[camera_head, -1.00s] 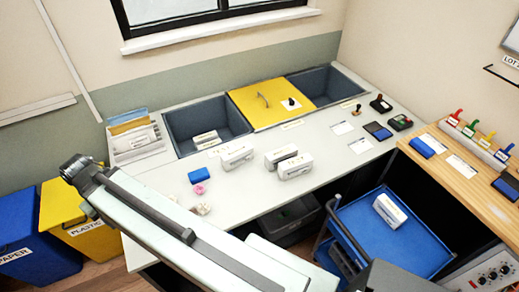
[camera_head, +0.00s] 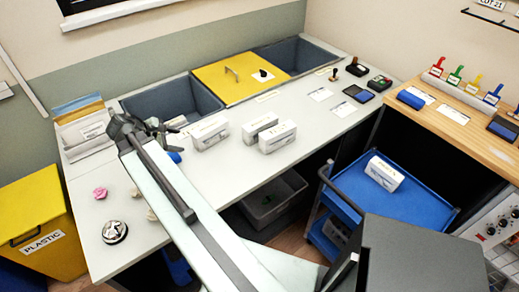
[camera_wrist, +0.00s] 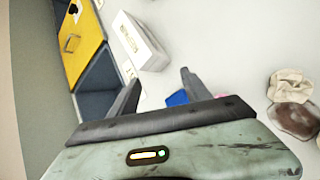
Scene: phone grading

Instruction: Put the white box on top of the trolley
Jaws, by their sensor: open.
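Several white boxes are in view. One white box (camera_head: 207,134) stands on the counter nearest my gripper, and it also shows in the wrist view (camera_wrist: 142,40) just beyond the fingertips. Two more boxes, a rear one (camera_head: 258,124) and a front one (camera_head: 278,137), stand close together to its right. Another white box (camera_head: 384,173) lies on the top tray of the blue trolley (camera_head: 425,205). My gripper (camera_head: 158,129) is open and empty over the counter, left of the nearest box; its spread fingers (camera_wrist: 160,92) show in the wrist view.
A blue block (camera_wrist: 178,98) lies between my fingers in the wrist view. Pink and beige crumpled pieces (camera_head: 100,192) and a round metal item (camera_head: 115,231) lie on the counter (camera_head: 250,185). Sunken grey bins flank a yellow lid (camera_head: 240,77). A wooden bench (camera_head: 460,130) stands right.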

